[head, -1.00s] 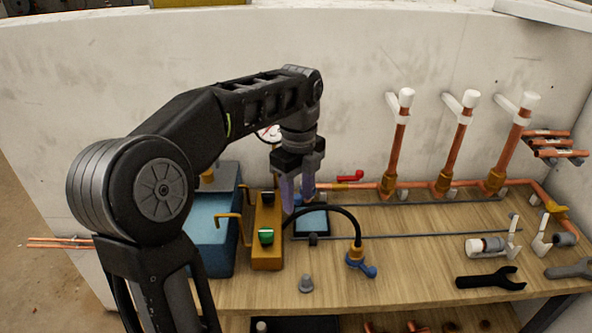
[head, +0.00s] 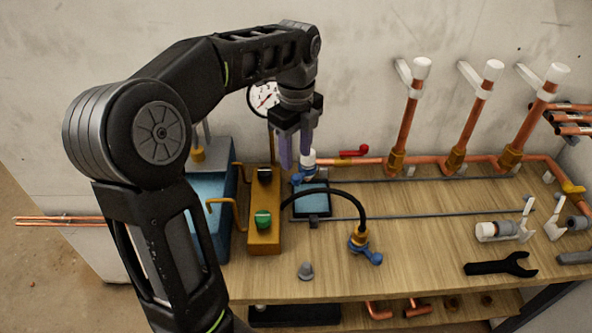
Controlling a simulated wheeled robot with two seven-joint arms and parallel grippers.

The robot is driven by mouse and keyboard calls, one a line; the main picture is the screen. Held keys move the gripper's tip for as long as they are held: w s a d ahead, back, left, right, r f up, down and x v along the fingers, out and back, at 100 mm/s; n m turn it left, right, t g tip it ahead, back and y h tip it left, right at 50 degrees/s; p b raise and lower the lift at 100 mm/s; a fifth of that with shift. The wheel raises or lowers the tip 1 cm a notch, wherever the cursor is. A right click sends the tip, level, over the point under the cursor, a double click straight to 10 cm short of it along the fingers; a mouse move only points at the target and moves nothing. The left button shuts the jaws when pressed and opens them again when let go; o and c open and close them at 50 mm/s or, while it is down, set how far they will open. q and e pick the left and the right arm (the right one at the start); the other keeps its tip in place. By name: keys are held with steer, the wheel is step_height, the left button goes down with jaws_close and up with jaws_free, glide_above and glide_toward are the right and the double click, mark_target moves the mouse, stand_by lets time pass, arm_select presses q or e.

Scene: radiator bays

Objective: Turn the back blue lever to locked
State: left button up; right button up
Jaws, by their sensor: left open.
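The back blue lever (head: 298,180) sits low on a valve with a white top (head: 308,158), at the back of the bench right of the yellow box. My left gripper (head: 295,161) points down with its two fingers apart and empty. It overlaps the valve's left side in the picture, and its fingertips appear just above the lever; contact cannot be told. A second blue lever (head: 372,257) is on a brass valve (head: 358,240) nearer the front. The lever's exact angle is partly hidden. My right gripper is not in view.
A yellow box (head: 264,238) with a green knob and a blue tank (head: 215,215) stand left. A black hose (head: 345,195) arches in front of the valve. A red lever (head: 353,152) and copper pipes (head: 407,130) are behind.

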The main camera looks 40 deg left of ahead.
mark_target(296, 176)
arm_select(q)
step_height(296, 176, down, 6)
steer(key=shift+f, duration=0.15)
stand_by(0.3)
jaws_close()
stand_by(1.3)
